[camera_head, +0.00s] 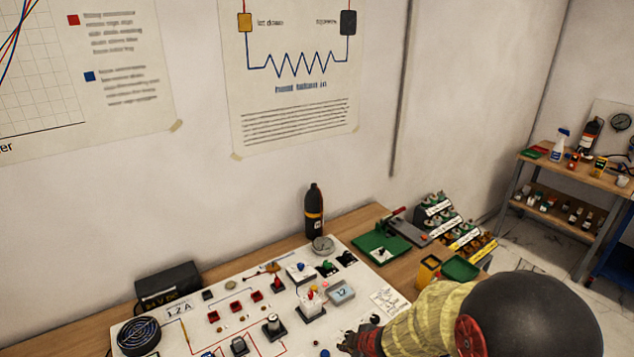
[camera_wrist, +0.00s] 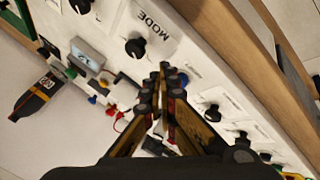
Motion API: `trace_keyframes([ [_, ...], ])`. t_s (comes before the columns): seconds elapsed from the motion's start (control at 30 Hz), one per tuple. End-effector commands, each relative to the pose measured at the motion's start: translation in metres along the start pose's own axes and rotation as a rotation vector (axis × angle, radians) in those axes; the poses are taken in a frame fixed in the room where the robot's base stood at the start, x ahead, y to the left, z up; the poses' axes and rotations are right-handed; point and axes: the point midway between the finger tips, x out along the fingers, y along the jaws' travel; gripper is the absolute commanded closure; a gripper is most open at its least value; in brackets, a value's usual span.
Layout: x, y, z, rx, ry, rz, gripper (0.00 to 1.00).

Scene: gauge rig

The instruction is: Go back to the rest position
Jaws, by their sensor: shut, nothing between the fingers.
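My gripper (camera_wrist: 163,78) is shut, with its fingertips together and nothing between them, over the white panel (camera_wrist: 205,70) in the wrist view. A black knob (camera_wrist: 136,47) beside the word MODE lies just up and left of the fingertips. In the head view my gripper (camera_head: 358,341) is at the lower edge, over the right part of the white panel (camera_head: 185,308). My arm hides the panel's right front part. Whether the fingers touch the panel cannot be told.
A dark bottle (camera_head: 314,210) stands behind the panel. A green tray (camera_head: 382,247), a yellow box (camera_head: 428,271) and a rack of labelled parts (camera_head: 455,225) are on the bench's right. A black box (camera_head: 168,285) stands back left. A shelf (camera_head: 575,172) stands far right.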

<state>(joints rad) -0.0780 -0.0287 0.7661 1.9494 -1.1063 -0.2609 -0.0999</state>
Motion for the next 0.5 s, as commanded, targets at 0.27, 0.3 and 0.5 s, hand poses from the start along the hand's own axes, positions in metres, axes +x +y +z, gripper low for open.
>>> trace_keyframes([
  [0.27,-0.122,0.002,0.095,0.533,-0.452,0.101,1.0],
  [0.3,-0.147,-0.005,0.1,0.623,-0.493,0.109,1.0],
  [0.5,-0.253,-0.062,0.088,1.021,-0.553,0.089,1.0],
])
